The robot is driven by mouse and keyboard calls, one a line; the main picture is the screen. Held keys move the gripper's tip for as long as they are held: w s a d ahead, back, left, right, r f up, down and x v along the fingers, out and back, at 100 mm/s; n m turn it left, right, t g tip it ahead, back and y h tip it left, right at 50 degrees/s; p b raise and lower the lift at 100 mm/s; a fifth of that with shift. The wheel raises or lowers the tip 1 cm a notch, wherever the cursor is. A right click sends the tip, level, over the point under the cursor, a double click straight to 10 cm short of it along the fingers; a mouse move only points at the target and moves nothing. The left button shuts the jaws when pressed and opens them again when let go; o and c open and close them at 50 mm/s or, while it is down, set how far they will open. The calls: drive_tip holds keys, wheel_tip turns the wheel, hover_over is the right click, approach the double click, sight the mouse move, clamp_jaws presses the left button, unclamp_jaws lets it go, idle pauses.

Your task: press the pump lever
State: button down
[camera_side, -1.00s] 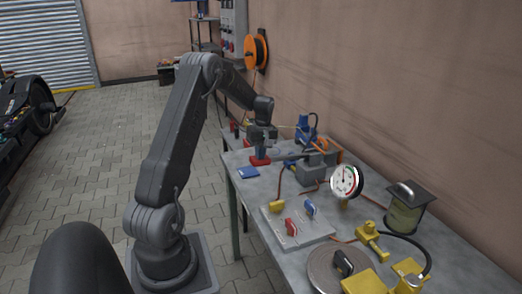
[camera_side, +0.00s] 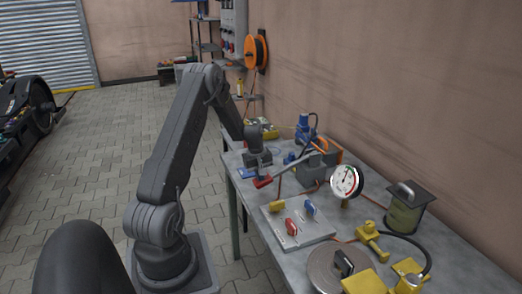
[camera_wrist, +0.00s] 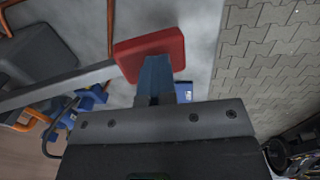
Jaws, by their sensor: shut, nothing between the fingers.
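The pump lever (camera_side: 287,169) is a grey bar sloping down to the left from the dark grey pump body (camera_side: 313,171). It ends in a red pad (camera_side: 263,182) low over the bench edge. In the wrist view the red pad (camera_wrist: 150,47) lies at the fingertips, with the grey lever bar (camera_wrist: 55,87) running off left. My gripper (camera_wrist: 158,62) is shut, its blue fingers together and empty. The tips overlap the pad's edge and appear to touch it. In the side view my gripper (camera_side: 259,172) is right above the pad.
A round pressure gauge (camera_side: 345,181) stands right of the pump. A plate with red and blue valve handles (camera_side: 297,228) lies nearer. A blue flat piece (camera_side: 246,174) lies beside my gripper. Yellow fittings (camera_side: 371,238) and a lantern-like canister (camera_side: 407,210) stand at the right.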

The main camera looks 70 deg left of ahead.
drive_tip(key=shift+s+d+f, duration=0.1)
drive_tip(key=shift+s+f, duration=0.1)
drive_tip(key=shift+f, duration=0.3)
drive_tip(key=s+r, duration=0.4)
drive_tip(key=r, duration=1)
drive_tip(key=shift+r, duration=0.15)
idle(0.6)
drive_tip(key=w+d+r+m+t+y, duration=0.1)
drive_tip(key=d+r+m, duration=0.4)
drive_tip(key=d, duration=0.5)
drive_tip(key=w+d+r+m, duration=0.1)
drive_tip(key=d+r+m, duration=0.2)
drive_tip(key=d+r, duration=0.55)
drive_tip(key=s+d+m+t, duration=0.1)
drive_tip(key=s+d+m, duration=0.4)
drive_tip(key=d, duration=0.5)
drive_tip(key=s+d+m+t+h, duration=0.1)
drive_tip(key=s+d+m, duration=0.4)
drive_tip(key=d, duration=0.5)
drive_tip(key=shift+s+r+t, duration=0.2)
drive_tip(key=shift+s+t, duration=0.4)
drive_tip(key=shift+s, duration=0.45)
drive_tip(key=c, duration=1.9)
unclamp_jaws()
